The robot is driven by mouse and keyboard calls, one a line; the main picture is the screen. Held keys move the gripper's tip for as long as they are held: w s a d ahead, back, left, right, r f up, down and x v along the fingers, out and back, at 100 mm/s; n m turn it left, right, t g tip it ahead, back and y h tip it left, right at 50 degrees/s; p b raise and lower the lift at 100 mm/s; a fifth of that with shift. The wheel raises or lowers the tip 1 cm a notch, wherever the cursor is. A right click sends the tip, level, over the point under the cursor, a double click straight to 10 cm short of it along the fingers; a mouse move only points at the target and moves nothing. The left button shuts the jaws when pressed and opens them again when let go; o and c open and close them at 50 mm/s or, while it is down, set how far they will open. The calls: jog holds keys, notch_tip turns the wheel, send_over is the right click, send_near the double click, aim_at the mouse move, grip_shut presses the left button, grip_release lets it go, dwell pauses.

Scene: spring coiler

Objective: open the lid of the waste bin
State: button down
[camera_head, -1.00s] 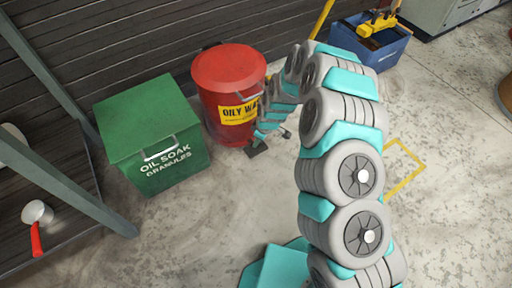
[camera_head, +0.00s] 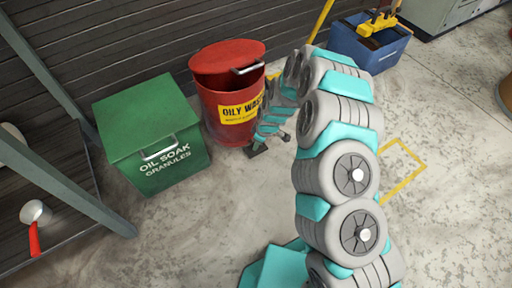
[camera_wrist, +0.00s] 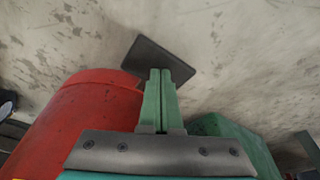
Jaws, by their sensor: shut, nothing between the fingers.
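The red waste bin (camera_head: 212,103) with a yellow oily waste label stands by the dark wall; it also shows in the wrist view (camera_wrist: 85,115). Its red lid (camera_head: 225,56) is tilted up at the front, with a metal handle (camera_head: 248,70) and a dark gap under the rim. A dark foot pedal (camera_head: 256,151) sits low at the bin's front; in the wrist view it is a dark plate (camera_wrist: 150,55). My gripper (camera_wrist: 160,72) is shut and empty, its fingertips over the pedal; the head view shows it low beside the bin (camera_head: 260,144). Exact contact is hard to tell.
A green oil soak granules box (camera_head: 150,135) stands left of the bin. A blue crate (camera_head: 370,45) with a yellow item is behind right. A shelf (camera_head: 60,205) with a red-handled pan (camera_head: 35,222) is at left. The floor in front is clear.

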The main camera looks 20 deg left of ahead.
aim_at(260, 153)
jog(key=shift+f, duration=1.1)
jog(key=shift+r, duration=0.1)
jog(key=shift+s+p+v, duration=0.2)
jog(key=shift+p+v, duration=0.15)
jog(key=shift+v, duration=0.65)
jog(key=shift+s+p+v, duration=0.15)
jog(key=shift+p+v, duration=0.15)
jog(key=shift+v, duration=0.75)
jog(key=shift+s+p+v, duration=0.2)
jog(key=shift+p+v, duration=0.15)
jog(key=shift+v, duration=0.65)
jog(key=shift+r, duration=0.1)
